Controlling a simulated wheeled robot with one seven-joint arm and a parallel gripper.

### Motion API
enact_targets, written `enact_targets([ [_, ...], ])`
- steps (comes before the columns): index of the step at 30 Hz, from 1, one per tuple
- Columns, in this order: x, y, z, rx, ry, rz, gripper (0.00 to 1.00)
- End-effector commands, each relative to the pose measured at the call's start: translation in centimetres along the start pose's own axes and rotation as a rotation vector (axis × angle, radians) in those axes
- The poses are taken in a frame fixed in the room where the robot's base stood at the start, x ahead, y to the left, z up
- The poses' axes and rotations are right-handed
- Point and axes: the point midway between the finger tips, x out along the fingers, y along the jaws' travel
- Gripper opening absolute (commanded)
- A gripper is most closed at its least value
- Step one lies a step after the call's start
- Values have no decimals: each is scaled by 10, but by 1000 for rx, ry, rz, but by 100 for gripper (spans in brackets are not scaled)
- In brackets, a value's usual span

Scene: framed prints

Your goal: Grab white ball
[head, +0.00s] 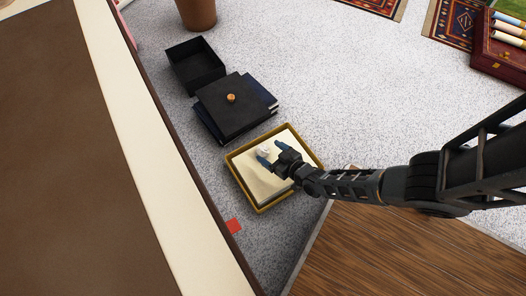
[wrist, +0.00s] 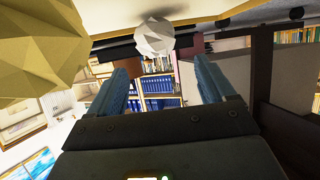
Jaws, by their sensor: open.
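The white ball (head: 264,151) is small and pale and shows in the gold-rimmed tray (head: 241,184) with a cream inside in the head view. My gripper (head: 272,155) is over the tray with its fingers spread near the ball. In the wrist view the faceted white ball (wrist: 154,38) sits beyond the open fingertips of my gripper (wrist: 163,75), roughly centred between them. No contact shows, and the gap to the ball is hard to judge. The fingers hold nothing.
A large gold faceted thing (wrist: 40,40) fills the upper left of the wrist view. A black stack (head: 240,115) with a small orange knob-like thing (head: 231,97) lies behind the tray, then an open black box (head: 195,66). Speckled floor (head: 350,80) is clear to the right.

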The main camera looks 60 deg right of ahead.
Motion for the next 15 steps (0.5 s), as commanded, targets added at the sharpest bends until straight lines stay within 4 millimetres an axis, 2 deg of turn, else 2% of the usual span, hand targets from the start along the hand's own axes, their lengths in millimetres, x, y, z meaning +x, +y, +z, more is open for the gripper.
enact_targets([
  [1,9,-2,6,-2,1,-4,83],
  [6,27,-2,7,-2,0,-3,83],
  [15,34,-1,3,-1,0,0,83],
])
